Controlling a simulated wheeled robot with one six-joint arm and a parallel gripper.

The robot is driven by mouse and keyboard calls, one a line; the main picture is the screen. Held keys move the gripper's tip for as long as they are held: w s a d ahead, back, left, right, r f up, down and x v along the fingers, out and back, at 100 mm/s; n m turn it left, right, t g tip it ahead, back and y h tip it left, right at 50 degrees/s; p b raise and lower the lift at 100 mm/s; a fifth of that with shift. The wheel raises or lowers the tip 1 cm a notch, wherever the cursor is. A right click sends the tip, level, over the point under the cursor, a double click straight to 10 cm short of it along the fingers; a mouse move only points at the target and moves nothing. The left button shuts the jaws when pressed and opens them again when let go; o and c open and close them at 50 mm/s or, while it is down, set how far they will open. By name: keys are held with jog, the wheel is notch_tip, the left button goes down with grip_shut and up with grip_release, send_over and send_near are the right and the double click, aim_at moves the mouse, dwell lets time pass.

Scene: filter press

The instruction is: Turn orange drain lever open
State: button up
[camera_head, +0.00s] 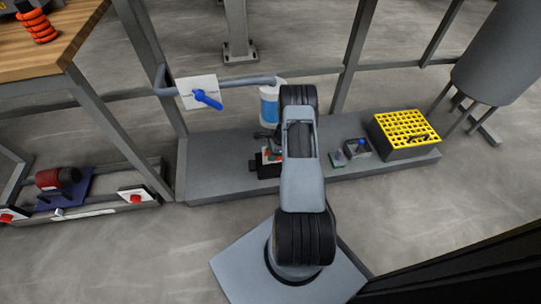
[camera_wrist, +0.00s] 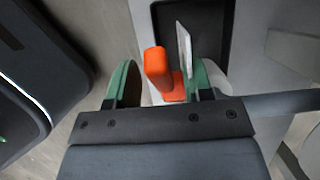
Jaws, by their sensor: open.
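The orange drain lever (camera_wrist: 157,66) stands upright in the wrist view, on an orange base, in front of a dark panel. My gripper (camera_wrist: 161,78) is open, with one green-padded finger on each side of the lever. A thin light plate (camera_wrist: 184,48) stands between the lever and the right finger. I cannot tell if the right finger touches the plate. In the head view my arm covers most of this spot, and only a small orange-red patch (camera_head: 271,157) shows beside it.
A grey platform (camera_head: 215,172) carries the fixtures. A blue-handled valve (camera_head: 207,99) on a pipe and a blue-and-white container (camera_head: 269,104) stand behind. Floor in front is partly clear.

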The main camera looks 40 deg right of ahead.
jog(key=shift+a+f, duration=0.1)
jog(key=shift+f, duration=0.1)
jog(key=shift+c, duration=0.2)
grip_shut()
dwell(0.4)
